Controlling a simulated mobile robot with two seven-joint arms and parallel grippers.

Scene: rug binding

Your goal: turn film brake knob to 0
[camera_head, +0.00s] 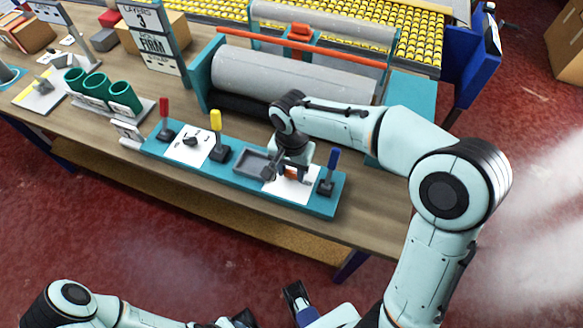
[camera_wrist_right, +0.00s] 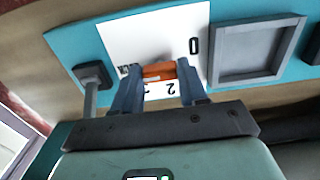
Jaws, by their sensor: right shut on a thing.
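An orange knob (camera_wrist_right: 158,70) sits on a white dial plate (camera_wrist_right: 150,35) with a printed 0 (camera_wrist_right: 194,46) to one side and a 2 (camera_wrist_right: 170,88) near the fingers. My right gripper (camera_wrist_right: 157,80) is shut on the orange knob, one finger on each side. In the head view the right gripper (camera_head: 290,167) reaches down over the white plate (camera_head: 296,190) at the right part of the teal panel (camera_head: 232,172). The knob's pointer is hidden, so its setting cannot be read.
A blue lever (camera_head: 329,170) stands right of the plate, a grey tray (camera_head: 252,162) left of it. A yellow lever (camera_head: 216,125), a black knob (camera_head: 191,139) and a red lever (camera_head: 164,112) are further left. A large grey roller (camera_head: 290,82) lies behind.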

